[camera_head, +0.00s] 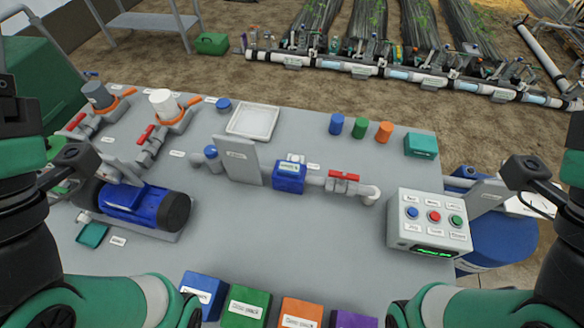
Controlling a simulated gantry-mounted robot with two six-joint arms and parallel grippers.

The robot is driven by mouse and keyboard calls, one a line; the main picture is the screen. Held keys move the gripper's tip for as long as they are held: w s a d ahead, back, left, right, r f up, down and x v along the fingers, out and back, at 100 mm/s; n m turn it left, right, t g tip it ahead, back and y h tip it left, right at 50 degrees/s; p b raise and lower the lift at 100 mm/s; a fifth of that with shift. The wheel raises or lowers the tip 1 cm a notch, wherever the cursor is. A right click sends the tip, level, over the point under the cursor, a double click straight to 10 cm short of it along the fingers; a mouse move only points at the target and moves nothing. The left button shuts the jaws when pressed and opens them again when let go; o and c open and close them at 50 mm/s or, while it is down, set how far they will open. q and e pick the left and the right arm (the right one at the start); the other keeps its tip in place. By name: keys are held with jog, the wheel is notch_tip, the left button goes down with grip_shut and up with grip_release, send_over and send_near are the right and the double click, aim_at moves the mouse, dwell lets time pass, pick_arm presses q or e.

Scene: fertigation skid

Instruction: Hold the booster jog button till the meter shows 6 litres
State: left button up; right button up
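A light grey control box (405,240) stands at the right of the grey bench. Its sloped top has a blue button (412,212), a red button (434,216) and a green button (456,220) in a row. Small labels sit above and below them, too small to read surely. A green-lit display (434,252) is on its front; its figures are unreadable. A blue meter (289,178) sits in the pipe line mid-bench. My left gripper (108,168) is at the left near the blue pump; my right gripper (492,192) is right of the box. Finger gaps are unclear.
A blue pump motor (140,203) lies at the left of the bench. Red-handled valves (343,176) and an upright grey plate (240,160) stand along the pipes. Colored packs (248,306) line the front edge. A blue drum (500,240) stands beyond the right edge.

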grip_shut()
dwell(1.6)
